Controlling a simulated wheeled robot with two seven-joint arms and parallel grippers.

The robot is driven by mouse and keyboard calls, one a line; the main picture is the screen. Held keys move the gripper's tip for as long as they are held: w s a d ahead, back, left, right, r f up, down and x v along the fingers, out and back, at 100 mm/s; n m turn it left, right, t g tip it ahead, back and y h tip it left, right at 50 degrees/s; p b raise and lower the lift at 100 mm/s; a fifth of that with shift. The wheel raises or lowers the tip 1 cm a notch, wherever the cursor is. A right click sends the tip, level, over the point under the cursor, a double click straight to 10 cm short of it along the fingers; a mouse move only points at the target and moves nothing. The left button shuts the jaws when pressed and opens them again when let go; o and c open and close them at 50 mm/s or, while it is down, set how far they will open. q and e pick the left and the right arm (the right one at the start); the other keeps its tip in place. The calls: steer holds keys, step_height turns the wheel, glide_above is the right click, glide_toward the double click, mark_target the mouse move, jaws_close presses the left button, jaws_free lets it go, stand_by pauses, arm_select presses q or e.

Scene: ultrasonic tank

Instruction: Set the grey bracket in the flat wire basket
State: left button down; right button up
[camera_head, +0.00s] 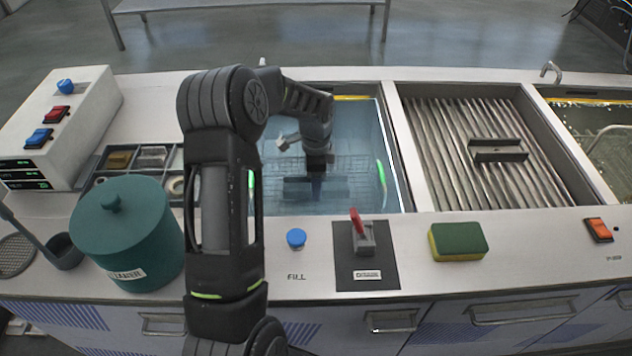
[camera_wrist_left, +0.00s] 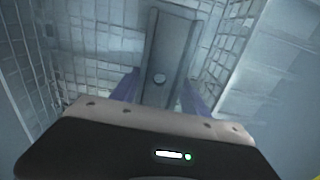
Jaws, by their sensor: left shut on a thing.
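A flat wire basket (camera_head: 346,194) sits under the bluish liquid in the tank. Its wire walls also show in the left wrist view (camera_wrist_left: 222,45). My left gripper (camera_head: 317,187) reaches down into the tank over the basket. In the left wrist view its purple fingers (camera_wrist_left: 157,90) are shut on a long grey bracket (camera_wrist_left: 172,45) with a round hole or stud. The bracket lies between the wire walls; I cannot tell whether it touches the basket floor. It shows only as a dark bar in the head view (camera_head: 296,188). My right gripper is out of view.
A dark channel-shaped piece (camera_head: 497,155) lies on the ribbed drainboard (camera_head: 440,130) right of the tank. A teal lidded pot (camera_head: 128,235) stands left of my arm. A red-handled switch (camera_head: 362,232), blue button (camera_head: 296,238) and sponge (camera_head: 458,241) line the front.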

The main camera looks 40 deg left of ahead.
arm_select(q)
steer(key=shift+f, duration=0.1)
steer(key=c, duration=0.6)
jaws_free()
steer(key=shift+o, duration=0.2)
step_height(320, 180, up, 12)
stand_by(0.4)
